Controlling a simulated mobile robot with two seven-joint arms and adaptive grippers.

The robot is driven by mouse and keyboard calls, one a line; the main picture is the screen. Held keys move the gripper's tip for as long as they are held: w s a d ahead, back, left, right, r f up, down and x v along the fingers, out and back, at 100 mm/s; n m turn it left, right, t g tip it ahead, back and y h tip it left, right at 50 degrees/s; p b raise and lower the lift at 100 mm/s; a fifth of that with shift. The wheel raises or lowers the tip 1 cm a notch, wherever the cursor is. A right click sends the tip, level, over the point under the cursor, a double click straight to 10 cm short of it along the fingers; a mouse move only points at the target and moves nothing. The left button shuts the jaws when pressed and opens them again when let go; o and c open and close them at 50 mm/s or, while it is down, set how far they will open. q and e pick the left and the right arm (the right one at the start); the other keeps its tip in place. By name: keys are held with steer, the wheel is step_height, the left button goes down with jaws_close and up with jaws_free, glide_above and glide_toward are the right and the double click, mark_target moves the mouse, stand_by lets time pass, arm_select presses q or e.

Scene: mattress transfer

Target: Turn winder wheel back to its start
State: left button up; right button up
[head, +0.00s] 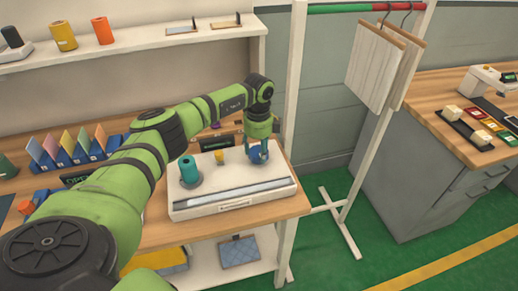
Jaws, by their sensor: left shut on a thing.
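The winder is a white box-like unit (183,209) on the wooden bench, with a grey strip along its front. A blue winder wheel (259,155) sits at the unit's right rear, largely hidden by my gripper. My left gripper (258,151) points down from above and is shut on the wheel. A teal spool (188,172) stands at the unit's left, and a small yellow peg (219,157) stands between them. The wheel's angle cannot be read from here. My right gripper is out of view.
Colored cards in blue holders (68,156) stand at the bench's left. A shelf (150,43) with yellow and orange cylinders is above. A garment rack (296,75) with hanging boards stands right of the bench. A grey cabinet (410,170) is beyond it.

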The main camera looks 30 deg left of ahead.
mark_target(257, 150)
arm_select(q)
steer(key=o, duration=1.2)
steer(key=shift+a+r, duration=0.15)
steer(key=shift+a, duration=0.15)
steer(key=shift+c, duration=0.2)
steer(key=shift+d+r, duration=0.1)
steer(key=shift+r, duration=0.1)
step_height(257, 150, up, 11)
steer(key=shift+r, duration=0.2)
